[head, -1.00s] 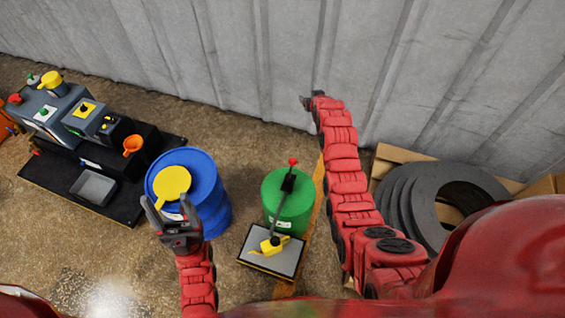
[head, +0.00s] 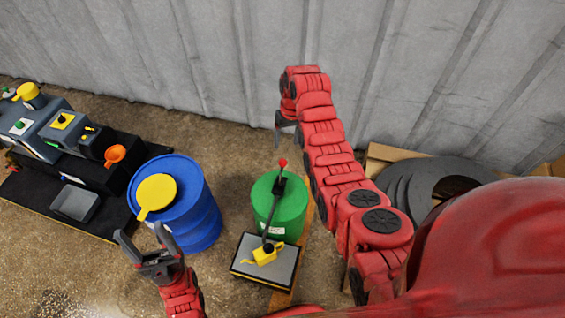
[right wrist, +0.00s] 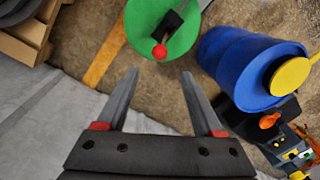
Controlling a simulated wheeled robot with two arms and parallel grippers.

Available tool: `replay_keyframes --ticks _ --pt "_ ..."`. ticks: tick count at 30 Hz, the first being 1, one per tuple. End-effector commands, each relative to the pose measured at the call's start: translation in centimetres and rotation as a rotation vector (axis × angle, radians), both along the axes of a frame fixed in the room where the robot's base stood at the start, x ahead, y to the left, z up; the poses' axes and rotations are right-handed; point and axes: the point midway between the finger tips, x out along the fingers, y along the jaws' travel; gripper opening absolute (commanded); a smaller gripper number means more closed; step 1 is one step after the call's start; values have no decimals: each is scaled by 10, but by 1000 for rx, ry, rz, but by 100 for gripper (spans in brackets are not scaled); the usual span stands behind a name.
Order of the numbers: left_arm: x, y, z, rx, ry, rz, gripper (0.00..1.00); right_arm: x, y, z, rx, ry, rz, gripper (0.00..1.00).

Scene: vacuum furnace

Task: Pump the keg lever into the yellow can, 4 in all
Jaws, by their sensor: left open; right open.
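The green keg (head: 283,208) stands on the floor with a dark lever (head: 273,207) ending in a red knob (head: 283,162). The yellow can (head: 265,253) sits on a small grey-topped stand (head: 250,271) in front of the keg. In the right wrist view the keg (right wrist: 180,38) and red knob (right wrist: 159,52) lie beyond my fingers. My right gripper (head: 279,138) is open and empty, just above and left of the knob in the head view; its fingers (right wrist: 162,88) are apart in the wrist view. My left gripper (head: 142,237) is open and empty in front of the blue drum.
A blue drum (head: 204,224) with a yellow disc-shaped item (head: 157,190) on top stands left of the keg. A machine bench (head: 85,165) with an orange funnel (head: 115,155) is further left. Dark rings (head: 412,182) lie at the right. A corrugated wall rises behind.

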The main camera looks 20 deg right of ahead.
Motion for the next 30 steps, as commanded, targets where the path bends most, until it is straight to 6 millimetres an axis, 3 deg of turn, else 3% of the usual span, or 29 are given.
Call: replay_keyframes --ticks 6,12,21,30 --pt "0 0 -2 0 0 0 68 -1 6 -51 0 2 0 68" --pt "0 0 -7 0 0 0 68 -2 9 -85 0 3 0 68" --pt "0 0 -14 0 0 0 68 1 12 -105 -1 -3 0 68" --pt "0 0 -15 0 0 0 68 0 12 -108 -1 -2 0 68"
